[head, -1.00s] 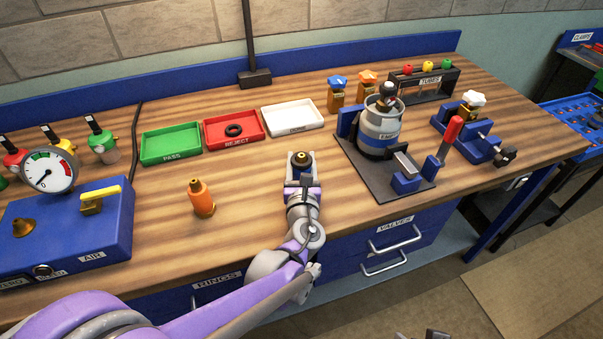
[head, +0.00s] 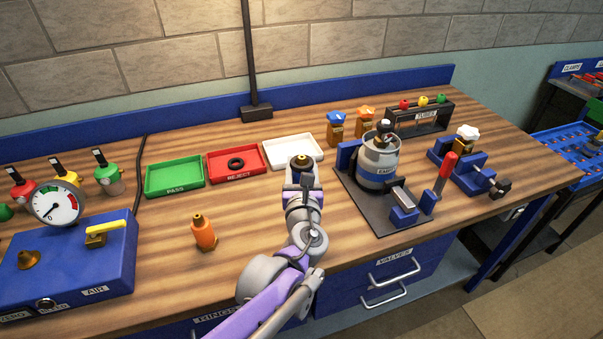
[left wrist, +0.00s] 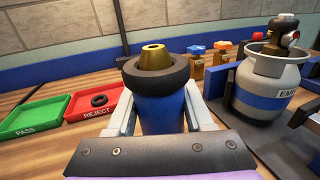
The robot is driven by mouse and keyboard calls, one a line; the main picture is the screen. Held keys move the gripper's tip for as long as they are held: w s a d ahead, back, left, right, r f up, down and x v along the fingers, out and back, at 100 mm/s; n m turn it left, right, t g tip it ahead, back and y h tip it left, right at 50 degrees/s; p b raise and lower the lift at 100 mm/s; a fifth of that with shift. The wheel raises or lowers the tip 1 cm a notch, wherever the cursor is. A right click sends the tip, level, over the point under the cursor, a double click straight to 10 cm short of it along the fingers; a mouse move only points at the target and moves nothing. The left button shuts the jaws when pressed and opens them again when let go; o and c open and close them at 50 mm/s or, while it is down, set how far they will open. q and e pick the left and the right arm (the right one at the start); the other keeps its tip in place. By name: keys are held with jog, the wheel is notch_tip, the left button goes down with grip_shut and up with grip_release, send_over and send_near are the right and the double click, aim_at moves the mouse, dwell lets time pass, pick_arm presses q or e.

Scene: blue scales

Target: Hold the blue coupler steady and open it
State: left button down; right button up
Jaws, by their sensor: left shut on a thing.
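My left gripper (head: 302,182) is shut on the blue coupler (left wrist: 158,112), which stands upright between its fingers. In the left wrist view the coupler has a blue body, a thick black ring (left wrist: 128,75) around its upper part and a brass nozzle (left wrist: 154,57) on top. In the head view mainly its dark and brass top (head: 302,161) shows, just in front of the white DONE tray (head: 318,158). My right gripper is in neither view.
An orange fitting (head: 203,232) stands left of my arm. The green PASS tray (head: 175,190) and red REJECT tray (head: 261,172), holding a black ring (head: 236,163), lie behind. A grey cylinder (head: 378,165) and blue clamps (head: 403,217) stand right. Bare wood lies in front.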

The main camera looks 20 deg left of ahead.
pick_arm(q)
jog(key=c, duration=0.9)
grip_release()
grip_shut()
